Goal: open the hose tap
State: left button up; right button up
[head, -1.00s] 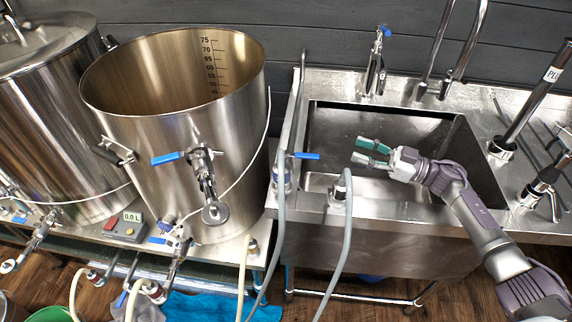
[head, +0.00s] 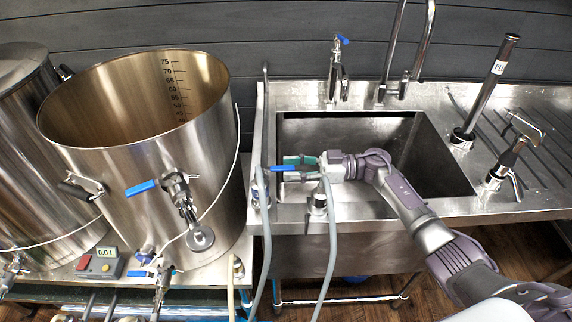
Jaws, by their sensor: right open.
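The hose tap stands at the sink's front left corner, with a grey upright body (head: 260,188) and a blue lever (head: 281,168) pointing right. A grey hose (head: 266,255) hangs down from it. My right gripper (head: 291,169) reaches in from the right, over the front of the sink basin. Its teal-padded fingers are open and point left. The lever's free end appears between the fingertips; I cannot tell whether they touch it. My left gripper is not in view.
The sink basin (head: 432,165) lies behind and beside my right arm. A second hose fitting (head: 318,203) stands right of the tap, close below my gripper. A large steel kettle (head: 110,175) with a blue-levered valve stands left. A blue-handled tap (head: 337,75) stands behind the sink.

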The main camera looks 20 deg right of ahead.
jog(key=shift+x, duration=0.95)
jog(key=shift+c, duration=0.2)
grip_shut()
